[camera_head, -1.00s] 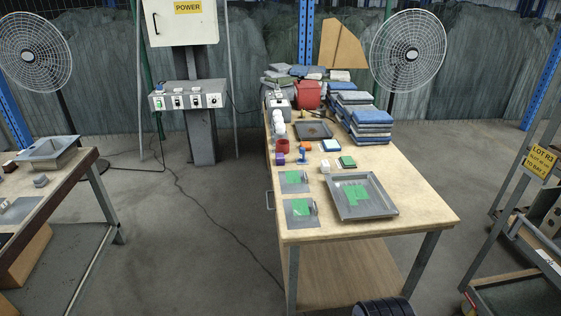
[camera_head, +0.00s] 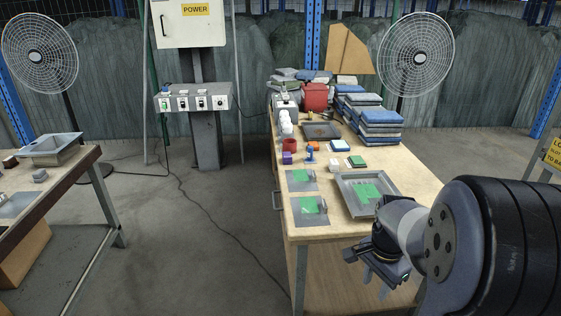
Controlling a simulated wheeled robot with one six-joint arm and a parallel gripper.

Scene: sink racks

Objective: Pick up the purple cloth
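A small purple item (camera_head: 287,158), the only purple thing I see, lies near the left edge of the wooden table, just below a dark red cylinder. It looks like a small block; I cannot tell if it is folded cloth. My gripper (camera_head: 376,284) is at the lower right, in front of the table's near edge and pointing down. It is well apart from the purple item. The small, dark view of its fingers does not show whether they are open or shut. I see nothing held.
The dark red cylinder (camera_head: 289,145), a blue item (camera_head: 309,157) and an orange item (camera_head: 313,146) stand close to the purple one. A grey tray (camera_head: 345,206) and metal plates (camera_head: 300,187) with green pieces lie nearer. Stacked blue-grey cloths (camera_head: 380,132) stand at the right.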

